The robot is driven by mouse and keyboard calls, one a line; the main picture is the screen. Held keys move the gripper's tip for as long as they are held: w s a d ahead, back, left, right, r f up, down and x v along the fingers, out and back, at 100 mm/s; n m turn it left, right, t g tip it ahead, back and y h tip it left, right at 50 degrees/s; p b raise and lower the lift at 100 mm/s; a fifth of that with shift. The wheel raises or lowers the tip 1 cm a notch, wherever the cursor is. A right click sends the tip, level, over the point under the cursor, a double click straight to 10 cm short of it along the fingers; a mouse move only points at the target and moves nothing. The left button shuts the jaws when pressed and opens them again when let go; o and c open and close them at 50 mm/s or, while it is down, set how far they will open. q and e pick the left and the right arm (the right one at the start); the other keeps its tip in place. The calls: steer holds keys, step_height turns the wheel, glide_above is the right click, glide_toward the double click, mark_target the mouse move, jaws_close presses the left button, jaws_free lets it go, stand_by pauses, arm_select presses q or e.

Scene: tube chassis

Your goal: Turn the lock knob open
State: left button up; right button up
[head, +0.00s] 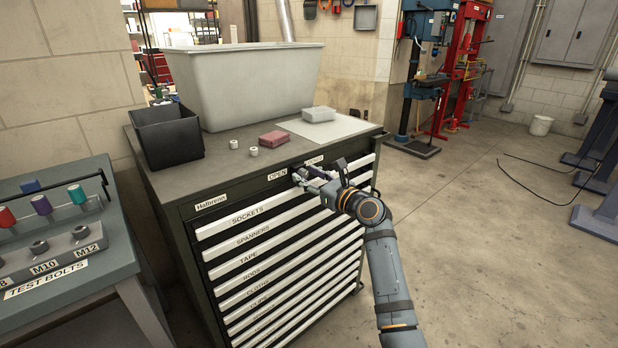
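The dark tool cabinet (240,194) stands in the middle of the head view, with several white-fronted drawers labelled SOCKETS, SPANNERS, TAPE and others. On its top front strip I see an OPEN label (277,175) and, to its right, a second label (314,160) too small to read. My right gripper (303,174) is at this strip, just right of the OPEN label. The lock knob cannot be made out; the gripper seems to cover that spot. The fingers are small and overlap the drawer edge, so whether they are shut on anything is unclear. My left gripper is out of view.
On the cabinet top are a large grey bin (240,88), a black box (168,138), a red block (273,139), a pale box (319,114) and two small cylinders. A test-bolts bench (65,275) stands at left. The floor (470,240) at right is mostly clear.

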jaws_close()
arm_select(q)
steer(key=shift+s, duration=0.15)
arm_select(e)
steer(key=shift+n+p, duration=0.3)
steer(key=shift+p, duration=0.05)
steer(key=shift+n, duration=0.3)
steer(key=shift+n+p, duration=0.8)
steer(key=shift+n, duration=0.3)
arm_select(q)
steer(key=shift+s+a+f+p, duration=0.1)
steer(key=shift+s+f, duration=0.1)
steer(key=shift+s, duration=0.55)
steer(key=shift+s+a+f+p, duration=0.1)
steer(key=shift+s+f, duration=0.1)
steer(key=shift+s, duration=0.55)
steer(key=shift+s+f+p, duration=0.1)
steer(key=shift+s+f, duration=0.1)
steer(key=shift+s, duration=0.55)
arm_select(e)
steer(key=shift+f+n, duration=0.1)
steer(key=shift+n, duration=1.6)
